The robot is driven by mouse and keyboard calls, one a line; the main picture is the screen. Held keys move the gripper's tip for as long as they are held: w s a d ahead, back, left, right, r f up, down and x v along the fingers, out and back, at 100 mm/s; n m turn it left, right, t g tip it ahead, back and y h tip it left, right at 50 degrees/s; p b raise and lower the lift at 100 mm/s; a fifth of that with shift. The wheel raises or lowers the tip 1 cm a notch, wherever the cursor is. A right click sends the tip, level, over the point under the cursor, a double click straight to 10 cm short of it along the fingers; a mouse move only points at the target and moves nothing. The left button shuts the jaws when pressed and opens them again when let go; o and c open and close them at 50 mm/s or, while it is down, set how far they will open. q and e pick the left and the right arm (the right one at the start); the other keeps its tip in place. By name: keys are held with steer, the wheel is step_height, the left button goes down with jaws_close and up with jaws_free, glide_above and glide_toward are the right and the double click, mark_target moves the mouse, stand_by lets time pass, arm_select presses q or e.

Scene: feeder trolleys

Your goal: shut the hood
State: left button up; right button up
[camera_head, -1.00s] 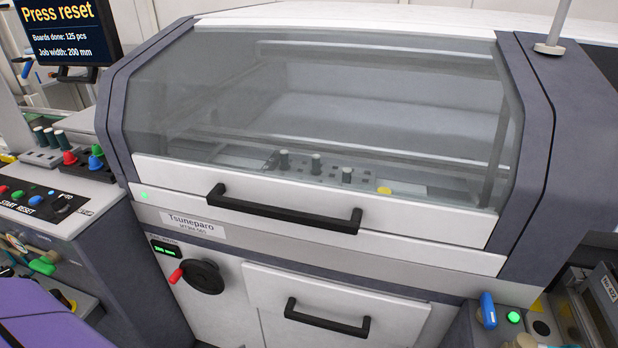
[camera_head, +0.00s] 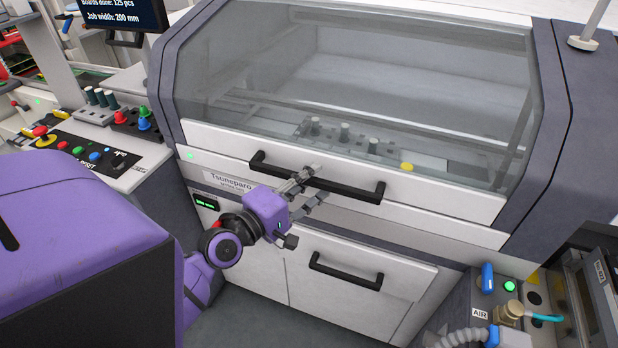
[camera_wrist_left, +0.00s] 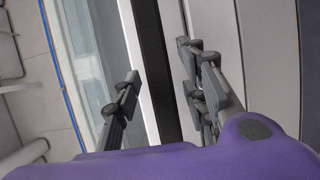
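The hood (camera_head: 350,85) is the clear window with a white lower rail and grey side frames on the machine in the head view. It is low, its rail close above the white front panel; I cannot tell if a small gap is left. Its black handle (camera_head: 345,187) runs along the rail. My left gripper (camera_head: 313,184) is at the handle's left half, fingers apart. In the left wrist view the black handle bar (camera_wrist_left: 152,50) runs between the open fingers of the left gripper (camera_wrist_left: 160,78), with no clear contact. My right gripper is not in view.
A lower drawer handle (camera_head: 345,272) sits below my left gripper. A button panel (camera_head: 88,152) and a screen (camera_head: 122,14) stand at the left. An air unit with a blue lever (camera_head: 487,277) is at the lower right.

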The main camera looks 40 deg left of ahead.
arm_select(q)
steer(key=shift+w, duration=0.3)
jaws_close()
stand_by(0.3)
